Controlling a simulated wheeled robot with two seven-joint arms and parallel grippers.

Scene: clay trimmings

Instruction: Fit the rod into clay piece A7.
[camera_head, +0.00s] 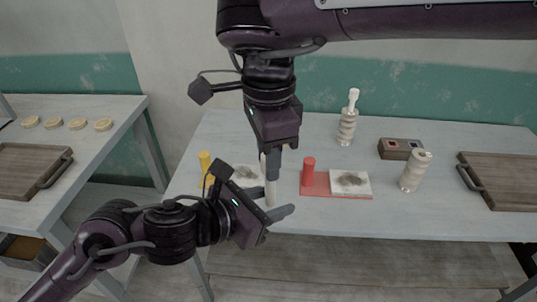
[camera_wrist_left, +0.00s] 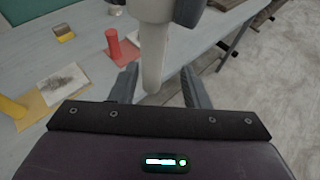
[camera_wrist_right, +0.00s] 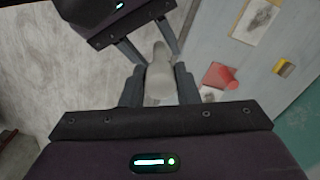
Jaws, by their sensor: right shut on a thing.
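My right gripper (camera_head: 272,168) points down and is shut on a pale, slender rod-like piece (camera_head: 270,192) hanging upright below it. In the right wrist view the piece (camera_wrist_right: 160,82) is wider between my fingers and narrows away from them. My left gripper (camera_head: 276,204) is open around its lower end; the left wrist view shows the piece (camera_wrist_left: 153,65) between the spread fingers, with gaps beside it. A ridged pale clay piece (camera_head: 347,128) with a narrow top stands at the back. Another ridged clay piece (camera_head: 414,172) stands farther right. No A7 label is readable.
A red post (camera_head: 308,172) stands on a red mat (camera_head: 318,191) with a smudged white sheet. A yellow post (camera_head: 205,161) stands left. A brown box (camera_head: 400,148) and a wooden tray (camera_head: 503,185) are at right. Several discs lie on the left table (camera_head: 120,120).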

